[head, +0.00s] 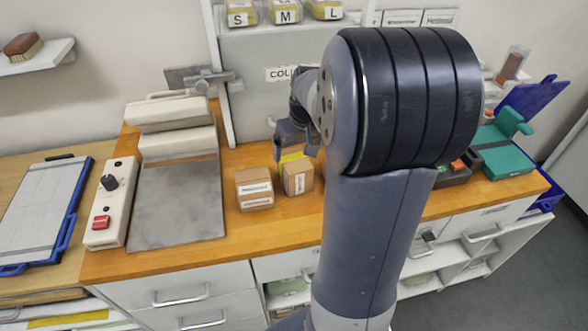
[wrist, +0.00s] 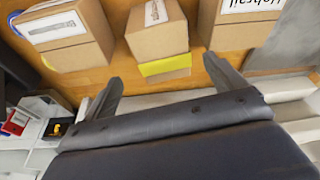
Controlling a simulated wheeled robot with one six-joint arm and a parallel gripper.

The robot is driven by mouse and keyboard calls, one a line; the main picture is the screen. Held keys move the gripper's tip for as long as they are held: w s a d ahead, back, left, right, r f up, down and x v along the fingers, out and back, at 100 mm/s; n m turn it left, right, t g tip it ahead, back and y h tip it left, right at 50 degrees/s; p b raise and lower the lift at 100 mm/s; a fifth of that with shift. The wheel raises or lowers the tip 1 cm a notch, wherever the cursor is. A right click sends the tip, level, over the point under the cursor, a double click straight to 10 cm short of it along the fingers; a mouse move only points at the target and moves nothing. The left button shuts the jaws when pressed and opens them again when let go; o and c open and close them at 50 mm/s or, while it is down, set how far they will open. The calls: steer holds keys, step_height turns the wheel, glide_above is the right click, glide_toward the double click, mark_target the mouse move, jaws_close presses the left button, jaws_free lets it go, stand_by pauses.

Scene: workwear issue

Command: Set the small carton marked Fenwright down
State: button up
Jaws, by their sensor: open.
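My gripper (head: 294,153) is open over the back of the wooden bench top, with its two fingers apart. In the wrist view its fingers (wrist: 162,72) stand either side of a carton part with a yellow band (wrist: 166,65); I see no contact. A small brown carton (head: 299,188) with a white label stands just in front of the gripper; it also seems to show in the wrist view (wrist: 157,42). Another brown carton (head: 254,176) stands to its left. A third carton (wrist: 80,55) shows in the wrist view. I cannot read which label says Fenwright.
A grey plate (head: 178,200) with a white press-like device (head: 172,112) lies left of the cartons. A control box (head: 110,200) with a red switch stands beside it. Teal equipment (head: 503,158) is at the right. My arm hides the bench's middle.

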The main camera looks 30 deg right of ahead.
mark_target(295, 160)
steer(key=x, duration=0.2)
steer(key=shift+w+f, duration=0.15)
steer(key=shift+f, duration=0.1)
steer(key=shift+s+a+p+x, duration=0.15)
steer(key=shift+p+x, duration=0.15)
steer(key=shift+x, duration=1.1)
steer(key=shift+s+a+p+x, duration=0.1)
steer(key=shift+p+x, duration=0.15)
steer(key=shift+x, duration=1.1)
steer(key=shift+f, duration=0.1)
steer(key=shift+c, duration=0.3)
steer(key=c, duration=1.2)
